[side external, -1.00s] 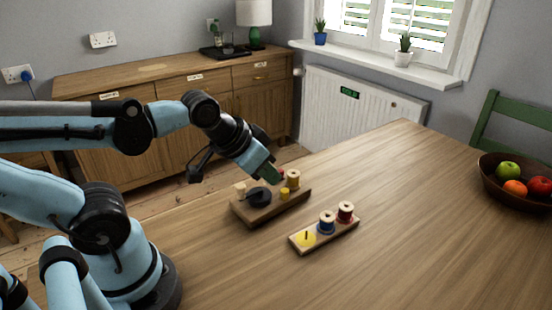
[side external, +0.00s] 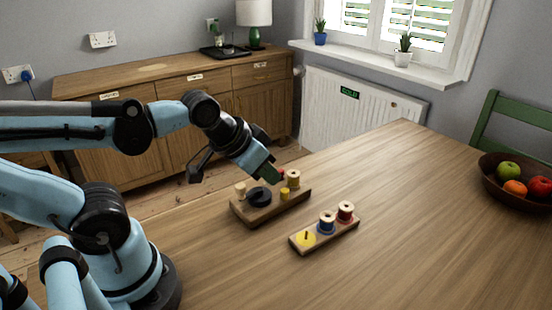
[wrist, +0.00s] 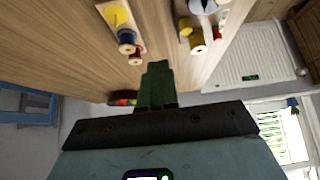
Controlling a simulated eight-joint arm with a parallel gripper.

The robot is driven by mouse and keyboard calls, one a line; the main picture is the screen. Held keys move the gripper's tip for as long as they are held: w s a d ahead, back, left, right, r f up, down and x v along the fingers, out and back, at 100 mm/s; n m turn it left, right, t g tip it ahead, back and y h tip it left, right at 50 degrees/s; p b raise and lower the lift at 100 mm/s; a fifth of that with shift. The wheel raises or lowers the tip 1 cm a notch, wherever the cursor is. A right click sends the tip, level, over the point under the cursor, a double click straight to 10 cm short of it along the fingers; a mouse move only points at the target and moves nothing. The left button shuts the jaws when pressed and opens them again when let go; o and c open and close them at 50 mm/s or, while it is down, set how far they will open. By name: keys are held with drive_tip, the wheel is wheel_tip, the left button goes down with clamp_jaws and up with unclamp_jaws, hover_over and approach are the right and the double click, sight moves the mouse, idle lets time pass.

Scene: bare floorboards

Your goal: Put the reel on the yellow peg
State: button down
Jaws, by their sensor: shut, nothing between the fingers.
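A peg board (side external: 327,241) lies on the table; it also shows in the wrist view (wrist: 105,20). Its left end has a yellow base with a bare upright peg (side external: 306,237). A reel with a blue base (side external: 327,222) stands in the middle and one with a red base (side external: 345,212) at the right end. A yellow reel (side external: 293,179) stands upright at the right end of a second wooden stand (side external: 262,215). My gripper (side external: 271,176) is over the back of that stand, just left of the yellow reel. Its green fingers (wrist: 157,72) are shut and empty in the wrist view.
A fruit bowl (side external: 518,190) sits at the right. The table's front right is clear.

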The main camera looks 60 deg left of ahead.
drive_tip(key=c, duration=0.7)
unclamp_jaws()
drive_tip(key=shift+o, duration=0.2)
drive_tip(key=n+g+h, duration=0.4)
drive_tip(key=n+g, duration=0.1)
drive_tip(key=n, duration=2)
approach(293, 174)
drive_tip(key=shift+d+x, duration=0.2)
drive_tip(key=shift+x, duration=2.2)
drive_tip(key=shift+d+x, duration=0.15)
drive_tip(key=shift+x, duration=2.3)
